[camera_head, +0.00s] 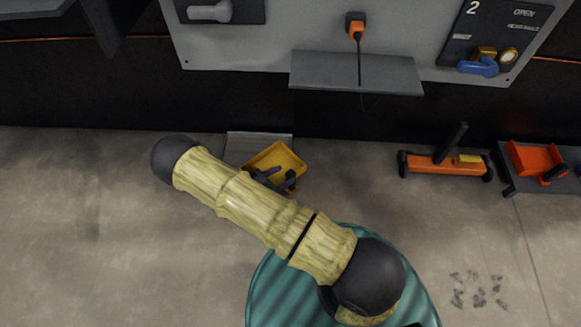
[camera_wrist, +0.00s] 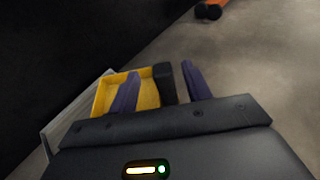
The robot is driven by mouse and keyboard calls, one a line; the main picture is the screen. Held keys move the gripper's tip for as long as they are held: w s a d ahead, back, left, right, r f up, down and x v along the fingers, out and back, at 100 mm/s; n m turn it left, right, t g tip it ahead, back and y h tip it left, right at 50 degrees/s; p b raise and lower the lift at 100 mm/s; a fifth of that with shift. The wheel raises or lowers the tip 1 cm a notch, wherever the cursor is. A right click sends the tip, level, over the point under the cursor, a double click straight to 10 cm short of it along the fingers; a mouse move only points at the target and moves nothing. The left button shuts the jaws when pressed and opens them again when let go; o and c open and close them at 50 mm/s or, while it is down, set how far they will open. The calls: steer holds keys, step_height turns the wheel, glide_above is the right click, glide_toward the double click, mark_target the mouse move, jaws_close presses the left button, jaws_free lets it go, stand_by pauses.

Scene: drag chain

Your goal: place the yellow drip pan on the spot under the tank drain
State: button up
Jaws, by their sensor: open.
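The yellow drip pan (camera_head: 277,156) is near the base of the dark wall in the head view, turned at an angle. It overlaps a grey plate (camera_head: 258,137) that shows behind and left of it. In the wrist view the pan (camera_wrist: 103,97) lies against the plate (camera_wrist: 66,117), with its dark handle (camera_wrist: 163,84) toward me. My gripper (camera_head: 279,182) is at the pan's near side. In the wrist view its two purple fingers (camera_wrist: 160,72) are apart, one on each side of the handle. The left finger covers part of the pan. I cannot identify the tank drain.
A grey shelf (camera_head: 355,72) juts from the panel above the pan. An orange wheeled cart (camera_head: 440,166) and a dark stand with an orange tray (camera_head: 537,158) are at the right. A blue handle (camera_head: 478,67) is on the panel. The floor at left is clear.

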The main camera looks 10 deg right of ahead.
steer(key=p+v, duration=0.2)
steer(key=v, duration=0.4)
stand_by(0.4)
steer(key=s+d+r+m+g+y, duration=0.1)
steer(key=s+d+r+m+y, duration=0.2)
steer(key=r+m, duration=0.4)
steer(key=s+d+r+m+g+y, duration=0.1)
steer(key=s+d+r+m+y, duration=0.2)
steer(key=r, duration=1.1)
steer(key=s+d+r+m+g+y, duration=0.2)
steer(key=s+d+r+m+y, duration=0.1)
steer(key=r+m+y, duration=0.4)
step_height(320, 180, up, 4)
steer(key=d+m, duration=0.1)
steer(key=m, duration=0.5)
steer(key=shift+d+f, duration=0.1)
